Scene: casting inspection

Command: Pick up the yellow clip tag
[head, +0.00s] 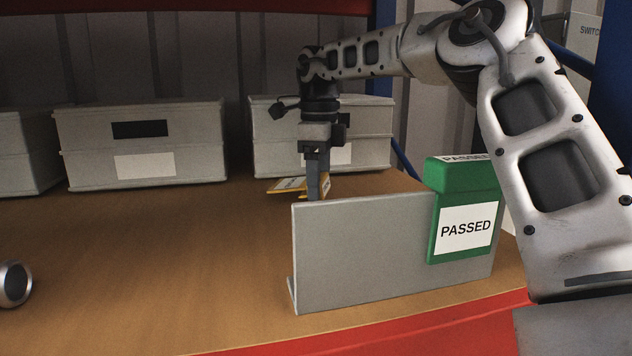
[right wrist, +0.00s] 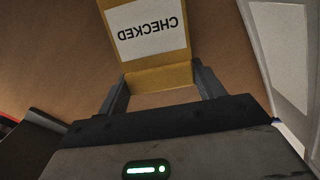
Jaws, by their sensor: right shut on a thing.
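The yellow clip tag (head: 287,185) is partly visible in the head view, behind the upper left edge of the grey metal plate. In the right wrist view the tag (right wrist: 152,40) carries a white label reading CHECKED, upside down there. My right gripper (head: 318,190) points down and is shut on the tag. Its two fingers (right wrist: 158,88) sit at either side of the tag's near end. From the head view I cannot tell whether the tag touches the table. My left gripper is not in view.
The grey upright plate (head: 365,250) stands at the front with a green PASSED tag (head: 465,215) clipped on its right end. Grey boxes (head: 140,145) line the back of the brown table (head: 200,250). A metal cylinder (head: 14,284) lies at the left edge. The table's middle left is clear.

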